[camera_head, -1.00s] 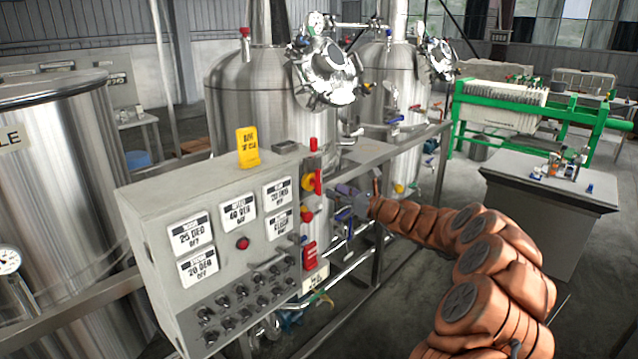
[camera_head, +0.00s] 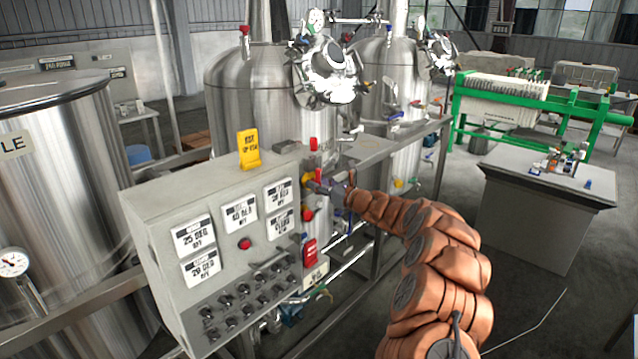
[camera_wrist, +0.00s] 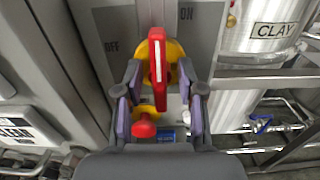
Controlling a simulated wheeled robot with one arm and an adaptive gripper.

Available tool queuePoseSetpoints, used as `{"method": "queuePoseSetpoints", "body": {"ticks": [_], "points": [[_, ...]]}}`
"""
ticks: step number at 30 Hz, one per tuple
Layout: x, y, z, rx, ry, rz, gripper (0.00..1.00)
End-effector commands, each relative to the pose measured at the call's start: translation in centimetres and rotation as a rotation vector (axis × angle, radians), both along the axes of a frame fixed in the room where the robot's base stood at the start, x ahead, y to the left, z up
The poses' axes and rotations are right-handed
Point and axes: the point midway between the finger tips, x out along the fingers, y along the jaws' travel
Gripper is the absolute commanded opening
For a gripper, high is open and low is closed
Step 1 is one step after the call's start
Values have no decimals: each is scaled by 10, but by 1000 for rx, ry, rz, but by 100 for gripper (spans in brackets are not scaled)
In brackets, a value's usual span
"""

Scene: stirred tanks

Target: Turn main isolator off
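The main isolator is a red handle (camera_wrist: 158,62) on a yellow round base (camera_wrist: 174,52). In the wrist view the handle stands roughly upright, with an "OFF" mark at upper left and an "ON" mark at upper right. In the head view its yellow base (camera_head: 307,178) shows at the control cabinet's right end, with the handle largely hidden by my gripper (camera_head: 322,187). In the wrist view my gripper (camera_wrist: 160,72) is open, with one finger on each side of the handle. Gaps show between fingers and handle; I see no clear contact.
A red mushroom button (camera_wrist: 143,128) on a yellow base sits just below the handle, between my fingers. The grey control cabinet (camera_head: 160,215) has a yellow tag (camera_head: 248,150) on top. Steel tanks (camera_head: 262,100) and pipes stand close behind.

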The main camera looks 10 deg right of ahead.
Motion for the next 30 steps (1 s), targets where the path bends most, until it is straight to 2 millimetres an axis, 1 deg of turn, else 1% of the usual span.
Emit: {"method": "queuePoseSetpoints", "body": {"ticks": [6,17,30], "points": [[0,0,0,-1,-1,0,38],[0,0,0,-1,-1,0,0],[0,0,-3,-38,-29,0,0]]}}
